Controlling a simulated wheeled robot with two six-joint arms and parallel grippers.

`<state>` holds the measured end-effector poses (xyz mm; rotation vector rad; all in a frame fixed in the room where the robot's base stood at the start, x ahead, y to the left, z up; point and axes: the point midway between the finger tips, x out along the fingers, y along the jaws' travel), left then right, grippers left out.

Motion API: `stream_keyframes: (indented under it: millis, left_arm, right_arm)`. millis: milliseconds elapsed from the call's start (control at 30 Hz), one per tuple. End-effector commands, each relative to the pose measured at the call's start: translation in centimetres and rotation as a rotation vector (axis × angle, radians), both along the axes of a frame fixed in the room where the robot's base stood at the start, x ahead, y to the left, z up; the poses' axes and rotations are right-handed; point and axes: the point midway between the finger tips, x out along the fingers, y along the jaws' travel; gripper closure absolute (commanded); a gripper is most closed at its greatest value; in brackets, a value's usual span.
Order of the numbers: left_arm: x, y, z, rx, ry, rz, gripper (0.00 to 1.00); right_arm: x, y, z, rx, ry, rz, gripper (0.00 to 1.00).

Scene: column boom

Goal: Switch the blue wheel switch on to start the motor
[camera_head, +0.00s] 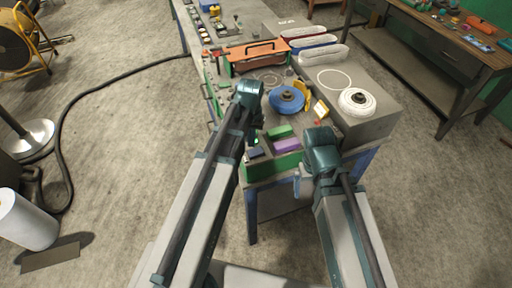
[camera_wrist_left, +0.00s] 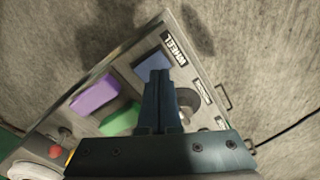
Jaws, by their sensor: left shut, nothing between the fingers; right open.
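A blue rectangular block (camera_wrist_left: 152,66) sits on the panel beside a label reading WHEEL (camera_wrist_left: 174,47) in the left wrist view; it looks small and dark in the head view (camera_head: 254,153). A large blue disc or wheel (camera_head: 284,102) lies farther back on the bench. My left gripper (camera_wrist_left: 160,76) is shut and empty, its tips over or just beside the blue block; I cannot tell whether they touch. In the head view my left gripper (camera_head: 256,137) is largely hidden by its arm. My right gripper (camera_head: 302,185) is open at the bench's front edge.
A purple block (camera_wrist_left: 96,94) and a green block (camera_wrist_left: 121,119) sit beside the blue one. A red knob (camera_wrist_left: 56,152) is farther off. A white spool (camera_head: 357,107) stands on a grey box at right. Bare floor (camera_head: 440,190) lies right of the bench.

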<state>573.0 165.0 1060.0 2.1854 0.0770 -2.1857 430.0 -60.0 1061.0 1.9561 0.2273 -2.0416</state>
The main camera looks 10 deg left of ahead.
Motion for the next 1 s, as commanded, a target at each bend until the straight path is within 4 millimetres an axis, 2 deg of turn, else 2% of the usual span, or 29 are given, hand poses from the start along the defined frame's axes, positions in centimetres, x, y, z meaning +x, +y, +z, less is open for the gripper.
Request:
stream_keyframes:
  millis: [33,367,733,867,1000]
  left_arm:
    - [0.0,0.0,0.8,0.0,0.0,0.0,1.0]
    - [0.0,0.0,3.2,0.0,0.0,0.0,1.0]
    - [-0.5,-0.4,2.7,0.002,0.001,-0.01,1.0]
    - [-3.9,-3.5,-0.2,0.022,0.013,-0.101,1.0]
    - [-9.1,-7.3,-3.5,0.058,0.03,-0.241,1.0]
  right_arm:
    - [0.0,0.0,0.8,0.0,0.0,-0.001,0.0]
    - [0.0,0.0,3.2,0.001,0.0,-0.007,0.0]
    - [0.0,0.0,2.7,0.001,0.0,-0.007,0.0]
    - [0.0,0.0,-0.2,0.001,0.0,-0.005,0.0]
    - [0.0,0.0,-3.5,0.0,0.0,-0.001,0.0]
